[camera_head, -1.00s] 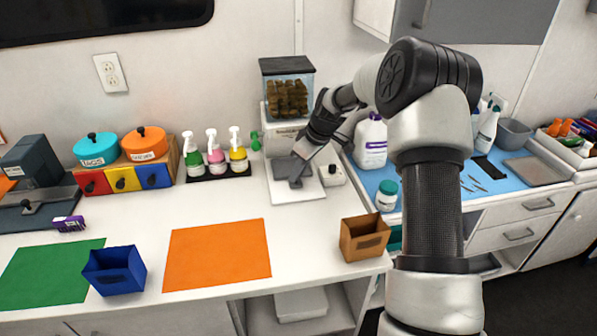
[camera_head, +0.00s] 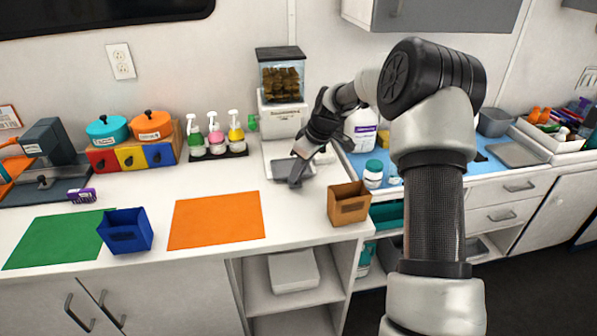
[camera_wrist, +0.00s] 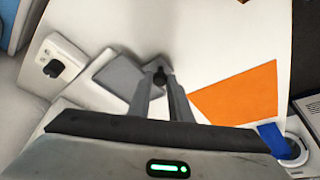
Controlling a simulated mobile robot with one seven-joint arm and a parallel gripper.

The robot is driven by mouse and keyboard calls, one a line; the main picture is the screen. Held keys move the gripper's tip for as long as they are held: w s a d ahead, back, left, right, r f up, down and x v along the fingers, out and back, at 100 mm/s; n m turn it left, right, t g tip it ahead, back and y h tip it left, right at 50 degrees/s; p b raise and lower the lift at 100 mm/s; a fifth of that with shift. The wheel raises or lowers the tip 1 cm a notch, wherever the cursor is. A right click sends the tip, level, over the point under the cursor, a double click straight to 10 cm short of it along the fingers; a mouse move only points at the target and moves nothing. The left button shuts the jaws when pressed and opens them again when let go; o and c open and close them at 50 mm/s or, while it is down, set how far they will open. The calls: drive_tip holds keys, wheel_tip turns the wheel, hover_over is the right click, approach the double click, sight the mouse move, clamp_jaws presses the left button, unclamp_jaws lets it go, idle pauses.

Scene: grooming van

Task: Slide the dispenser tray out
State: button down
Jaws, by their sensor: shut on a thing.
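The treat dispenser (camera_head: 283,117) stands against the wall, with a white body, a clear hopper of brown pieces and a dark lid. Its grey tray (camera_head: 281,168) lies low in front of the body, over a pale base plate. It also shows in the wrist view (camera_wrist: 118,76). My gripper (camera_head: 295,181) is at the tray's front end. In the wrist view my gripper (camera_wrist: 160,82) is shut on the tray's dark knob (camera_wrist: 160,75). My fingers and wrist hide part of the tray, and its back edge is unclear.
A white box with a dark knob (camera_wrist: 54,67) sits beside the dispenser. Pump bottles (camera_head: 217,140) stand to the left. An orange mat (camera_head: 215,220), a blue bin (camera_head: 125,232) and a brown bin (camera_head: 348,204) are nearer the front. The counter before the tray is clear.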

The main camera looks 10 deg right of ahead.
drive_tip(key=shift+w, duration=0.15)
drive_tip(key=c, duration=1.6)
unclamp_jaws()
drive_tip(key=p+v, duration=0.1)
drive_tip(key=v, duration=1.6)
drive_tip(key=shift+r, duration=0.25)
